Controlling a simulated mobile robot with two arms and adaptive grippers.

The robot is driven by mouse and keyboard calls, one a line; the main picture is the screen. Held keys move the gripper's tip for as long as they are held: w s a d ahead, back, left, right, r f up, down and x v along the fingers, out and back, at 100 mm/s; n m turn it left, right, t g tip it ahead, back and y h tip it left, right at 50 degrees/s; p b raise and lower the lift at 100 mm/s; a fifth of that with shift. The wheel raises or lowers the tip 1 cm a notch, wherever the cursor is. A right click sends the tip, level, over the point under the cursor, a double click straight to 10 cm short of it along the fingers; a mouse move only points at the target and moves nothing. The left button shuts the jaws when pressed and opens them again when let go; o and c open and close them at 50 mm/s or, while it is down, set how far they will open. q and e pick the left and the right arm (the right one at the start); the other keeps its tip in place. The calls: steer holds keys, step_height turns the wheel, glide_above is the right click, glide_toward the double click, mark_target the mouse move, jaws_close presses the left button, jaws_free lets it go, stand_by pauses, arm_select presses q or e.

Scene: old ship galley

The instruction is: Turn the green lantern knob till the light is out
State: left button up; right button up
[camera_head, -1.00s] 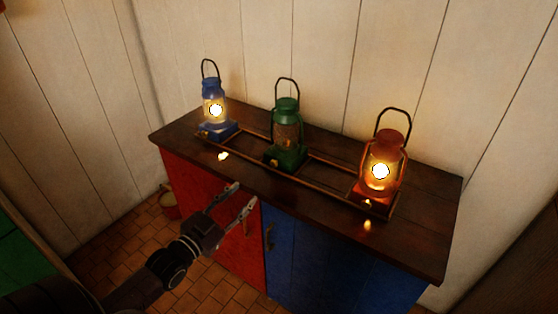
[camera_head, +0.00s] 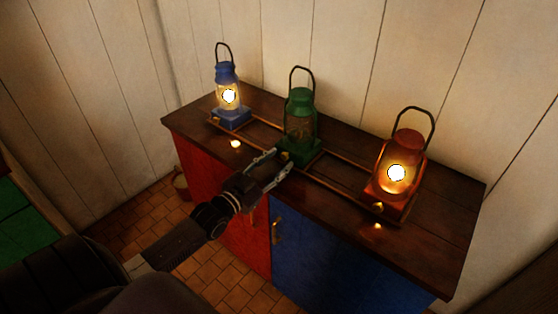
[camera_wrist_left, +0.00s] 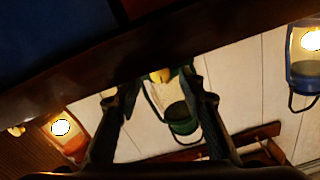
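The green lantern (camera_head: 299,118) stands upright in the middle of the counter rack, between two lit lanterns. Its glass looks dark, with no bright flame. Its small brass knob (camera_head: 286,156) is low on the front of the base. My left gripper (camera_head: 281,160) is open, its fingertips at the knob. In the left wrist view, which is upside down, the brass knob (camera_wrist_left: 160,76) shows between the two spread fingers (camera_wrist_left: 152,88), and the green lantern (camera_wrist_left: 180,112) is behind. I cannot tell whether the fingers touch the knob. My right gripper is not in view.
The lit blue lantern (camera_head: 229,98) stands to the left and the lit red lantern (camera_head: 398,170) to the right, both in the rack (camera_head: 338,183). The counter (camera_head: 440,228) has red and blue doors below. A plank wall is close behind.

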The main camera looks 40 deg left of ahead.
arm_select(q)
steer(key=shift+w, duration=0.4)
jaws_close()
steer(key=shift+n+p, duration=0.4)
steer(key=shift+n, duration=0.4)
jaws_free()
